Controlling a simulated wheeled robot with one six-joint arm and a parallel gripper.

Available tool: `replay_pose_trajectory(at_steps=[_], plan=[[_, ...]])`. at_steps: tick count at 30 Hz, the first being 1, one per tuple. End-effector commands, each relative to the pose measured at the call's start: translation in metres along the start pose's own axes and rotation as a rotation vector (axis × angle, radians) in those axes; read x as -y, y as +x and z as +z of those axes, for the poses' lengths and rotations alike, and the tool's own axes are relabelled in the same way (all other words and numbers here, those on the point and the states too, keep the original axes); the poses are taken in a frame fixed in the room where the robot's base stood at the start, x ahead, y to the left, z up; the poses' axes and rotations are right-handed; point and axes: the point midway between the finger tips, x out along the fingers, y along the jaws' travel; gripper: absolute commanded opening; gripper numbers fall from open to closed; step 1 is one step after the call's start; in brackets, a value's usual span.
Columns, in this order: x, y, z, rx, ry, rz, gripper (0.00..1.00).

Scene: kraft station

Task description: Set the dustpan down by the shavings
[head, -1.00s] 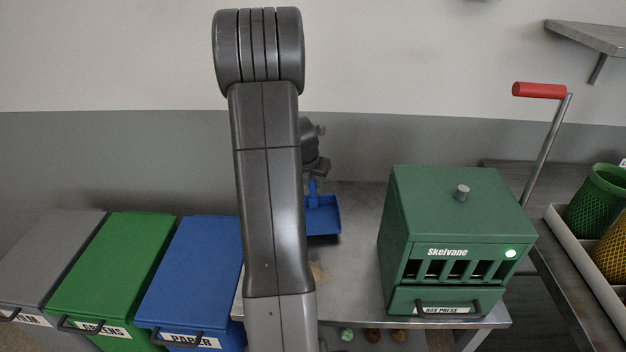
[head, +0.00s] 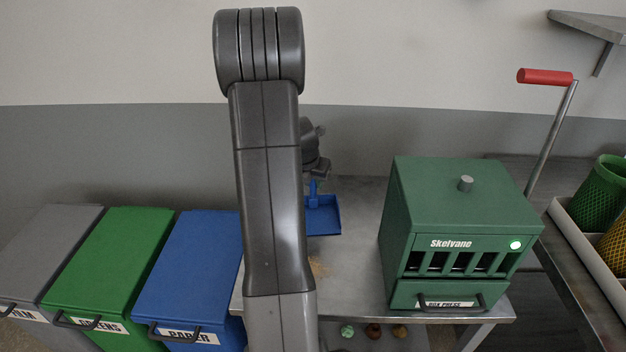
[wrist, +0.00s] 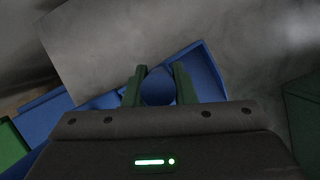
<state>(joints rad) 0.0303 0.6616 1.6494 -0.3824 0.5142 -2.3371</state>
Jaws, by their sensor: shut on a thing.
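The blue dustpan (head: 323,217) shows in the head view just right of my arm, over the metal table. My gripper (head: 317,176) is above it, shut on its upright handle. In the wrist view my gripper (wrist: 160,88) has its two dark green fingers on either side of the round blue handle end, and the dustpan's pan (wrist: 203,68) lies behind them. The shavings (head: 318,268) are a small tan patch on the table, in front of the dustpan and partly hidden by my arm. I cannot tell whether the pan touches the table.
The green box press (head: 455,230) stands on the metal table (head: 360,200) at right. Grey, green (head: 110,255) and blue (head: 190,270) lidded bins stand to the left. A red-handled lever (head: 545,77) rises behind the press. Bare table lies between dustpan and press.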

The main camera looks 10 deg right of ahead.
Motion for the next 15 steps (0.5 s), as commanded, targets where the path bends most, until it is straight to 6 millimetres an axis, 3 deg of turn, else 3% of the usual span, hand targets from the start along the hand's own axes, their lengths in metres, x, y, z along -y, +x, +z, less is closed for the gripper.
replay_pose_trajectory(at_steps=[8,9,12,15], plan=[[0.0000,0.0007,-0.0001,0.001,0.000,0.000,0.00],[0.0000,0.0007,-0.0001,0.001,0.000,0.000,0.32],[-0.0001,0.0007,-0.0001,0.001,0.000,0.001,0.49],[-0.0001,0.0007,-0.0001,0.001,0.000,0.001,0.49]])
